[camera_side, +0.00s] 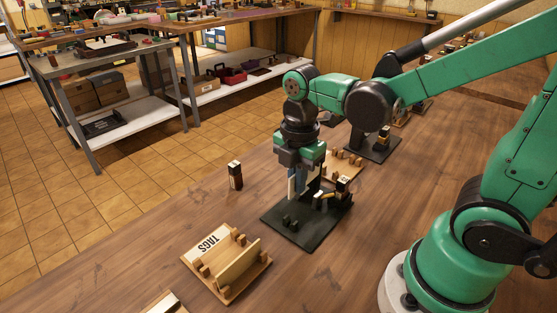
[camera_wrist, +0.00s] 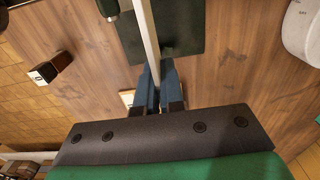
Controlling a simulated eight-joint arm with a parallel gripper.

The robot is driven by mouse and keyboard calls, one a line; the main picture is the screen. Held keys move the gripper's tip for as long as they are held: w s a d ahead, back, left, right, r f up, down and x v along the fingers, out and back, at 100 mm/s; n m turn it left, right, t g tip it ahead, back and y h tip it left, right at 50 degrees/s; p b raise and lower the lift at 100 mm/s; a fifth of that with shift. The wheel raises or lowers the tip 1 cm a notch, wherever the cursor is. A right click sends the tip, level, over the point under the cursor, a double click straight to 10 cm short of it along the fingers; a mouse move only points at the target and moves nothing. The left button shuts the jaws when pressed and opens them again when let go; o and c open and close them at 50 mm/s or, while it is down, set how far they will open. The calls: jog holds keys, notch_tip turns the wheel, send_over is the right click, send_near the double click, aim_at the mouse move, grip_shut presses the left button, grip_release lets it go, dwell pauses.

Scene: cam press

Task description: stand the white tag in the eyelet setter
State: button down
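My gripper (camera_side: 304,184) points down over the eyelet setter, a dark green base plate (camera_side: 309,235) with small dark posts at its front and a yellow part (camera_side: 325,195) near its back. In the wrist view the gripper's blue fingers (camera_wrist: 158,92) are closed around the white tag (camera_wrist: 146,35), which shows as a long pale strip seen edge-on. In the side view the tag (camera_side: 292,184) shows as a narrow upright pale edge beside the fingers, above the plate (camera_wrist: 188,30). The fingers hide part of the setter, and whether the tag's lower edge touches it cannot be told.
A wooden rack marked TAGS (camera_side: 212,243) holds an upright wooden board at the front. A dark block with a white band (camera_side: 235,176) stands left of the setter. Another wooden rack (camera_side: 347,165) and a dark-based fixture (camera_side: 372,147) stand behind. The table is clear between block and TAGS rack.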

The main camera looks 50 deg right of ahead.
jog(key=shift+f, duration=0.15)
jog(key=shift+f, duration=2.9)
jog(key=shift+c, duration=1.7)
grip_release()
jog(key=shift+r, duration=0.1)
jog(key=shift+r, duration=3.45)
